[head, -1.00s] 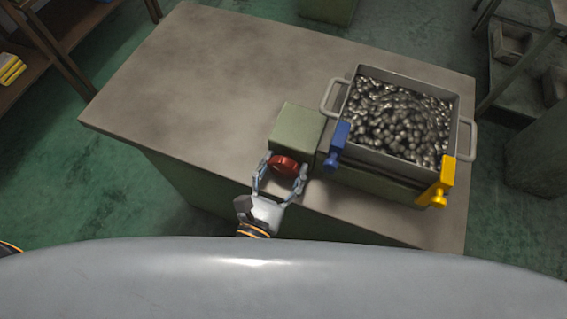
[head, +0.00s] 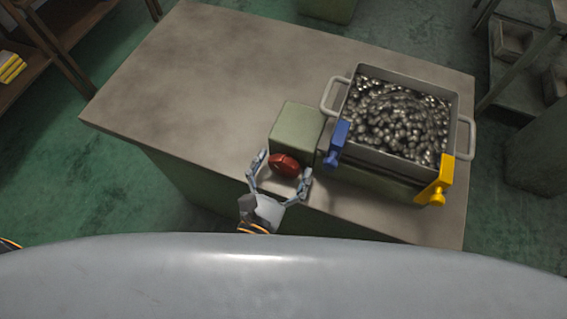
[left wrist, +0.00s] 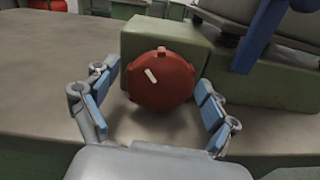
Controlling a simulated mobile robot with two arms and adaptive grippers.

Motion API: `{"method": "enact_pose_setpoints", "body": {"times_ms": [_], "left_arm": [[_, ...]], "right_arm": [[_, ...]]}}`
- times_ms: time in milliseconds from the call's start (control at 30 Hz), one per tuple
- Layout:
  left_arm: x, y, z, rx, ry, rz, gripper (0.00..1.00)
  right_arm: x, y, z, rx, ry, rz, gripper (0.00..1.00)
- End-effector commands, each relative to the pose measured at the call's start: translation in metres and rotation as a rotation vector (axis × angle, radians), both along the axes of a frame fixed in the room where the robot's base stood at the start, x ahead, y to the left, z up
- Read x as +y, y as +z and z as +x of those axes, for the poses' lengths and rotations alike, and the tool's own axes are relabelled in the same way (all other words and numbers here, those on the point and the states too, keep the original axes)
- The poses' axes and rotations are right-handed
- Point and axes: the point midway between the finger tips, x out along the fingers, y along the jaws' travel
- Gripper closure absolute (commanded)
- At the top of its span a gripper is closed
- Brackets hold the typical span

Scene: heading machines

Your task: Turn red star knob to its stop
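The red star knob (head: 284,165) sits on the near face of a green box (head: 297,130) at the table's front edge. In the left wrist view the knob (left wrist: 161,79) faces me, with a short white mark tilted on its face, its top leaning left. My left gripper (head: 279,172) is open, with its fingers on either side of the knob. In the left wrist view both blue-padded fingers (left wrist: 157,92) stand apart from the knob, with gaps on each side. My right gripper is not in view.
A metal bin (head: 348,120) full of shiny metal pieces stands right of the green box, with a blue clamp (head: 337,143) and a yellow clamp (head: 440,183) at its near corners. The left part of the table (head: 190,90) is clear.

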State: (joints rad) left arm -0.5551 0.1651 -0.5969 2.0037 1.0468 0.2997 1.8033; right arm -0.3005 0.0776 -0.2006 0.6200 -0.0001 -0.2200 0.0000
Motion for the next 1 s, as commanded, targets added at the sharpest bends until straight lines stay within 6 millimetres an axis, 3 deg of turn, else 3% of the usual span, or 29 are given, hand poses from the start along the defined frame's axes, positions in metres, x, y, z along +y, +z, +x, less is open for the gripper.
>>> {"method": "enact_pose_setpoints", "body": {"times_ms": [267,733,1000], "left_arm": [[0.001,-0.001,-0.005,0.002,-0.002,0.002,0.14],[0.030,0.000,-0.090,0.004,-0.004,0.002,0.14],[0.039,0.001,-0.113,0.000,-0.001,0.000,0.14]], "right_arm": [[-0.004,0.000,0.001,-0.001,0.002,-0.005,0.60],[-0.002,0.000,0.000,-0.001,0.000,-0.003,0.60],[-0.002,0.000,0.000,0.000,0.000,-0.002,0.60]]}}
